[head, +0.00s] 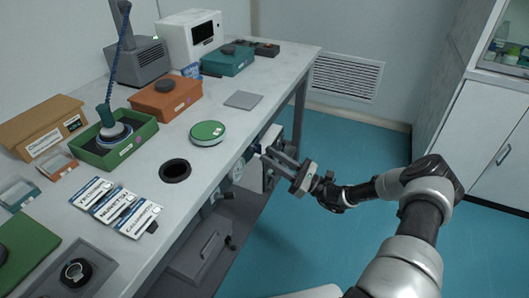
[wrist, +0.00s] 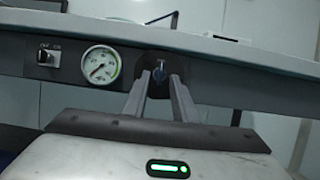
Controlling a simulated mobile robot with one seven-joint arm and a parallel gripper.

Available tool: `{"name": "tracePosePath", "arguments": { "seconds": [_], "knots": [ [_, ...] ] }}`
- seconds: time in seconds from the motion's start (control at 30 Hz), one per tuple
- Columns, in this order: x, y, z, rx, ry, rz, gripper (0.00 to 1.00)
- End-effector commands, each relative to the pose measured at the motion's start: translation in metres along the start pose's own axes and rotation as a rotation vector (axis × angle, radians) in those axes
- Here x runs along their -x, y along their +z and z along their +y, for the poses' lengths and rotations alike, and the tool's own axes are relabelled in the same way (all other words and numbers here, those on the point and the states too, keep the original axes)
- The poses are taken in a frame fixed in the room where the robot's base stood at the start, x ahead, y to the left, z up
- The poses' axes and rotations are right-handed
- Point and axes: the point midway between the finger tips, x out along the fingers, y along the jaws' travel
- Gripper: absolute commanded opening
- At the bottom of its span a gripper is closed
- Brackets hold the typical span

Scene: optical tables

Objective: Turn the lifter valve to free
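The knob's pointer setting is too small to read.
A round pressure gauge (wrist: 99,65) and a black switch (wrist: 48,55) sit left of the valve on the same panel. The tabletop (head: 232,122) above holds a green disc (head: 207,132), trays and cards. Blue floor (head: 330,235) lies open on the right.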

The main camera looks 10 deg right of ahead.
Motion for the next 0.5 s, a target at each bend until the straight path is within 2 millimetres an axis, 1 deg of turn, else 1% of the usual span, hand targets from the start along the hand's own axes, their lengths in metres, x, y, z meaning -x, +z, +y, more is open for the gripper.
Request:
{"name": "tracePosePath", "arguments": {
  "seconds": [0.03, 0.3, 0.4, 0.5],
  "knots": [
    [0.013, 0.000, -0.001, 0.002, -0.004, 0.003, 0.25],
    [0.081, 0.000, -0.001, 0.002, -0.005, 0.002, 0.25],
    [0.103, 0.000, -0.001, 0.002, -0.004, 0.002, 0.25],
    [0.120, 0.000, -0.001, 0.002, -0.002, 0.002, 0.25]
  ]
}}
